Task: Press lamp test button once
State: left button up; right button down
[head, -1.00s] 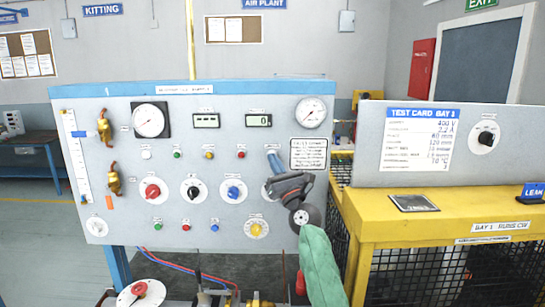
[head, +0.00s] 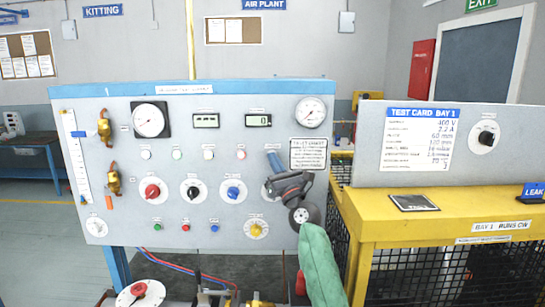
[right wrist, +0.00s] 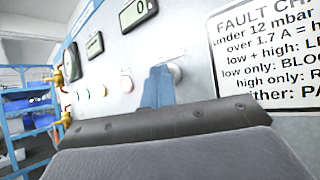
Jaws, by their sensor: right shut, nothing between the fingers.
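My right gripper (head: 273,160) is at the grey test panel (head: 110,220), near the right end of the small lamp row. Its blue fingers are shut and empty, pointing at the panel. In the right wrist view the fingertips (right wrist: 160,76) reach a round pale button (right wrist: 175,73). They overlap it in the picture and seem to touch it; I cannot tell how far it is pressed. In the head view my gripper hides this button. The lamps in the row, such as the left one (head: 146,155) and the right one (head: 240,155), look pale and bright. My left gripper is not in view.
A fault chart (head: 309,154) is right of my fingers. Below are red, black and blue knobs, with a black knob (head: 193,190) in the middle. A yellow guarded bench (head: 440,225) with a test card board (head: 370,150) stands to the right.

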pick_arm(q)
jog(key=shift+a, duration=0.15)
pick_arm(e)
jog(key=shift+s+p, duration=0.3)
jog(key=shift+p, duration=0.05)
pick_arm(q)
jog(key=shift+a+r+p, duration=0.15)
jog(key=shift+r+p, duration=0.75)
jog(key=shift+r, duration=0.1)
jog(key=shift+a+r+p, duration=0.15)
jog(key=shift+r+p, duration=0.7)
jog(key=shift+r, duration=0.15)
pick_arm(e)
jog(key=shift+s, duration=3)
